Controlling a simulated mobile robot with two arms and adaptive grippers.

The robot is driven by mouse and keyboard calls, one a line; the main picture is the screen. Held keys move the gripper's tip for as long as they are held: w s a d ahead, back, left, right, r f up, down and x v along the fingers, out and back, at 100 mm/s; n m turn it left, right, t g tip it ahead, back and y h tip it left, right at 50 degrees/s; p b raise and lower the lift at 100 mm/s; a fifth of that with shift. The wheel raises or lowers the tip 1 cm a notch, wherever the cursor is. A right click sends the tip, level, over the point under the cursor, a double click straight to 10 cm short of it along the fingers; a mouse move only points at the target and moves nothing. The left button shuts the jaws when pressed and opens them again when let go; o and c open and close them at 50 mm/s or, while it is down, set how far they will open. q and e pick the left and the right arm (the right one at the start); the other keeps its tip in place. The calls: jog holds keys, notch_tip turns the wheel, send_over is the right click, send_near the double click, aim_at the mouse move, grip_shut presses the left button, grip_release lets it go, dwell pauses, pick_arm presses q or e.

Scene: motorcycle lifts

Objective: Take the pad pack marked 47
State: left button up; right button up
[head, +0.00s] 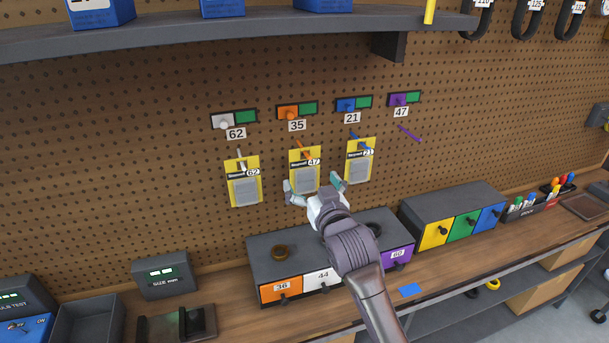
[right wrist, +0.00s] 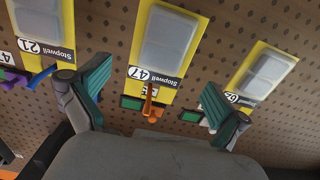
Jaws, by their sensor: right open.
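The pad pack marked 47 (head: 305,158) is a yellow card with a grey blister. It hangs on an orange hook (head: 302,147) under the label 35. The pack marked 62 (head: 243,184) hangs to its left and the pack marked 21 (head: 360,162) to its right. My right gripper (head: 313,184) is open at the lower part of pack 47, its fingers spread to either side. In the right wrist view pack 47 (right wrist: 165,40) appears upside down between the teal-padded fingers (right wrist: 160,105), which do not visibly touch it. My left gripper is out of view.
The purple hook (head: 409,133) under label 47 is empty. A grey drawer unit (head: 262,262) with a dark ring (head: 279,252) on top stands on the bench below my right arm. Another drawer unit (head: 452,203) stands to the right. A shelf (head: 240,35) juts out above.

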aim_at(307, 176)
jog(key=shift+w+a+p, duration=0.1)
jog(key=shift+w+p, duration=0.2)
jog(key=shift+w, duration=0.1)
jog(key=x, duration=0.1)
jog(key=p+x, duration=0.1)
jog(key=x, duration=0.1)
jog(key=shift+f, duration=0.3)
jog(key=shift+w+a+f+p, duration=0.2)
jog(key=shift+w+p, duration=0.15)
jog(key=shift+w, duration=0.2)
jog(key=shift+s, duration=0.1)
jog(key=shift+c, duration=0.3)
jog(key=shift+c, duration=1.3)
jog(key=shift+r, duration=0.1)
jog(key=c, duration=0.9)
jog(key=shift+c, duration=0.2)
jog(key=shift+d+r, duration=0.1)
jog(key=shift+r, duration=0.05)
